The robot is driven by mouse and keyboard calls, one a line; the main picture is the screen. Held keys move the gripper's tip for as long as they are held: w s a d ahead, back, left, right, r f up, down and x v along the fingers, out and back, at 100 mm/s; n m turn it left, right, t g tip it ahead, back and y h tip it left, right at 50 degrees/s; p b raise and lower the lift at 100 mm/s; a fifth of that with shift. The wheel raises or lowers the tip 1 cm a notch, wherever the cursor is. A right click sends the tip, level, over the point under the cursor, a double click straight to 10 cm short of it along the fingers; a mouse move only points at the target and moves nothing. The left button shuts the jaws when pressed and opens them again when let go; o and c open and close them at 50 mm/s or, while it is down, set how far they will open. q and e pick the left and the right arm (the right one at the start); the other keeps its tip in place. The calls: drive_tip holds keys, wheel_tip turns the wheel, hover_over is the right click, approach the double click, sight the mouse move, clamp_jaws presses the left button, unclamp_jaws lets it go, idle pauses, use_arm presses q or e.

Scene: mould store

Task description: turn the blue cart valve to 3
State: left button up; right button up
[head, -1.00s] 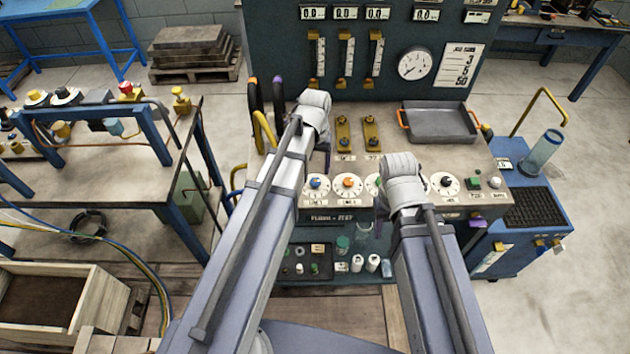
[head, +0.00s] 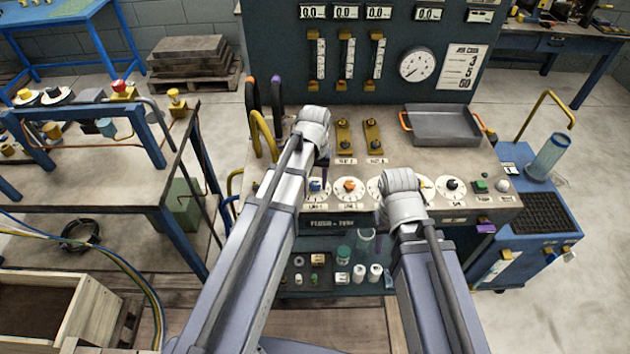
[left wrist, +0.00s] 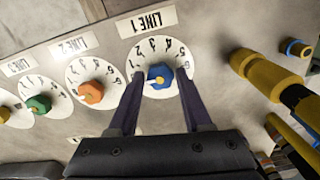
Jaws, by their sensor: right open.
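The blue knob (left wrist: 163,74) sits on a white numbered dial under the label LINE 1 in the left wrist view. A pale mark shows on its lower left side; the exact number it points at is unclear. The knob also shows small in the head view (head: 315,185), beside my left arm. My left gripper (left wrist: 158,82) is open, with one dark finger on each side of the blue knob and a gap to it. My right gripper (head: 382,218) is mostly hidden under its wrist in the head view, over the right part of the knob row.
An orange knob (left wrist: 91,92) and a green knob (left wrist: 40,104) sit on neighbouring dials. A yellow fitting (left wrist: 262,75) stands close to the right. A grey tray (head: 443,123) and yellow handles (head: 373,136) lie behind the dials. A blue cart (head: 530,245) stands at right.

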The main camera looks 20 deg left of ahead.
use_arm(q)
clamp_jaws()
idle(0.4)
drive_tip(key=m, duration=0.8)
drive_tip(key=shift+m, duration=0.3)
drive_tip(key=m, duration=0.4)
drive_tip(key=shift+m, duration=2.5)
